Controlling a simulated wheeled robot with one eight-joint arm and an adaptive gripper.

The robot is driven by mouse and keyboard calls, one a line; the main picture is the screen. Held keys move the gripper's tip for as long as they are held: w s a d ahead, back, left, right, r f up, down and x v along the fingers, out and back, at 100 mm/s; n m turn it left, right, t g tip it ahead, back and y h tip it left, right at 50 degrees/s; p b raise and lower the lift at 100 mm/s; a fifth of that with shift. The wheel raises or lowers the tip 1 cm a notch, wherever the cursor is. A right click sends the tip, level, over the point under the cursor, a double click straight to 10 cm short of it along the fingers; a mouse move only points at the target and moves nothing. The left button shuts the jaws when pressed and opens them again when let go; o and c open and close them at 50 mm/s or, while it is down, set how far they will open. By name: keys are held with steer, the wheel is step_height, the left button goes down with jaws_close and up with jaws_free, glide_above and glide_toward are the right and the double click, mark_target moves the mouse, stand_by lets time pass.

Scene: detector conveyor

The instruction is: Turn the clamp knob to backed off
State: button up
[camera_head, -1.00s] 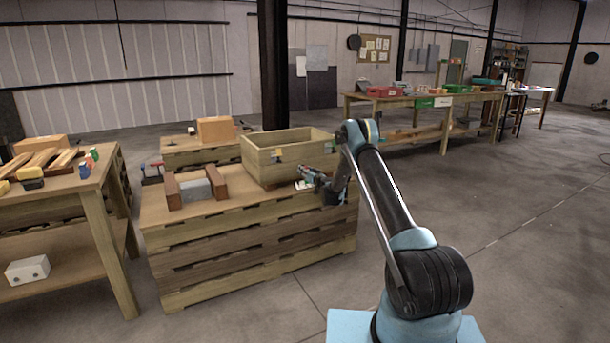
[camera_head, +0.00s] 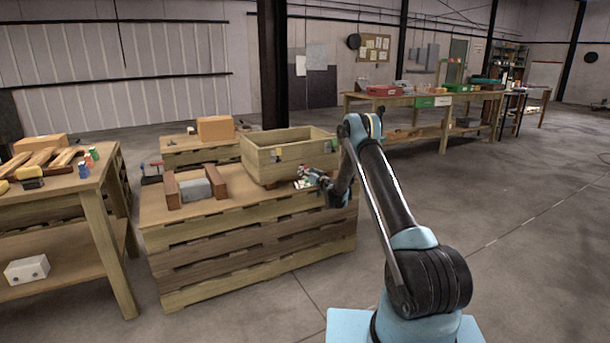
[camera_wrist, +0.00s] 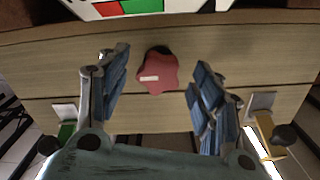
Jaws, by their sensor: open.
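A red, star-shaped clamp knob (camera_wrist: 157,74) with a pale label on it shows in the wrist view, in front of a wooden face. A dark round piece shows at its upper edge. My gripper (camera_wrist: 160,68) is open, with one blue-grey finger to the left of the knob and the other to the right. Clear gaps show between the knob and both fingers. In the head view my gripper (camera_head: 308,177) is low by the front right of the wooden crate (camera_head: 262,164). I cannot make out the knob there.
A white panel with red and green patches (camera_wrist: 128,8) is at the top of the wrist view. The crate stands on stacked pallets (camera_head: 250,245), beside a grey block (camera_head: 195,190) between brown blocks. A workbench (camera_head: 85,190) is at left. Open floor lies right.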

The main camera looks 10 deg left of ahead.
steer(key=v, duration=0.8)
steer(key=shift+s+d, duration=0.2)
steer(key=shift+d, duration=0.05)
